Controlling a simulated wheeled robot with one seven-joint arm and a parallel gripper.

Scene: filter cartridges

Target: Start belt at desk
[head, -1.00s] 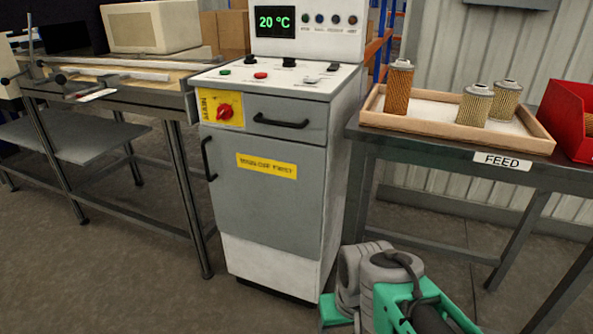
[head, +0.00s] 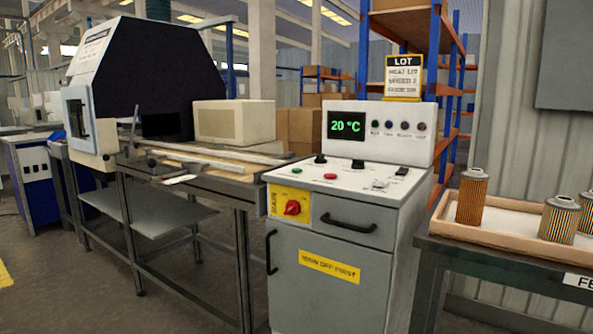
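The control desk (head: 322,248) is a grey and white cabinet in the middle of the head view. Its sloped top carries a green button (head: 296,171), a red button (head: 330,177), black knobs and a few switches. A red rotary switch (head: 292,208) sits on a yellow plate on the front. The upright panel shows a lit green "20 °C" display (head: 346,125) and a row of small lamps. A "LOT" card (head: 403,78) stands on top; its smaller lines are hard to read. A belt machine (head: 130,70) with a dark hood stands at left. My gripper is not in view.
A bench (head: 240,191) with rails and a beige box (head: 234,122) adjoins the desk's left side. At right, a feed table (head: 440,247) bears a wooden tray (head: 478,231) with filter cartridges (head: 472,196). Shelving stands behind. Floor shows at lower left.

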